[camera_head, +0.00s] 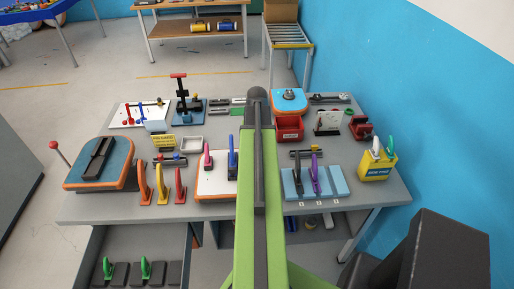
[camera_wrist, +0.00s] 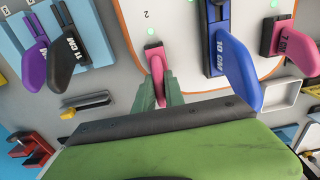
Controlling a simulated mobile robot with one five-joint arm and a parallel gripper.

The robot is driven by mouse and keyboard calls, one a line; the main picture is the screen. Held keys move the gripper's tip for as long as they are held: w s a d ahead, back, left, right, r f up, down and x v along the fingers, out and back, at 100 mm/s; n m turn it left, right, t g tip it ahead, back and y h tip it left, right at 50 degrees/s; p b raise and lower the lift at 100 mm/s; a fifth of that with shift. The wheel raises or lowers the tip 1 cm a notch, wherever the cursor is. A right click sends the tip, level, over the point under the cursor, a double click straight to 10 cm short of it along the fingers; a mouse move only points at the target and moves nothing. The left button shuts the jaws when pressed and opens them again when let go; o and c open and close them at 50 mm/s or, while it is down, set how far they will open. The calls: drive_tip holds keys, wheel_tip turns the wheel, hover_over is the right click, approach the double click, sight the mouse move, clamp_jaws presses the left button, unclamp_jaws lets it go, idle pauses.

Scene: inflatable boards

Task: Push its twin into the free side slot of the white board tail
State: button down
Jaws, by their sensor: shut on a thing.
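The white board tail (camera_head: 212,188) with an orange rim lies on the table, partly hidden behind my arm in the head view; it also shows in the wrist view (camera_wrist: 187,22). A pink fin (camera_wrist: 298,48) marked 7 CM stands in one side slot, and it shows in the head view (camera_head: 208,158). A blue fin (camera_wrist: 238,68) marked 10 CM stands in the middle slot. My gripper (camera_wrist: 159,95) is shut on another pink fin (camera_wrist: 157,70), upright at the opposite side, by the number 2. Whether its base is in the slot cannot be told.
A light-blue rack (camera_head: 337,180) holds a black fin (camera_head: 298,178) and a purple fin (camera_head: 315,172). A yellow bin (camera_head: 376,166) with fins stands at the right. Orange, yellow and red fins (camera_head: 180,186) stand left of the board. A red bin (camera_head: 289,133) is behind.

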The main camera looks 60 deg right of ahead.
drive_tip(key=c, duration=1.3)
unclamp_jaws()
wheel_tip(320, 180, up, 18)
drive_tip(key=p, duration=1.7)
drive_tip(key=shift+f+p, duration=0.25)
drive_tip(key=shift+p, duration=0.1)
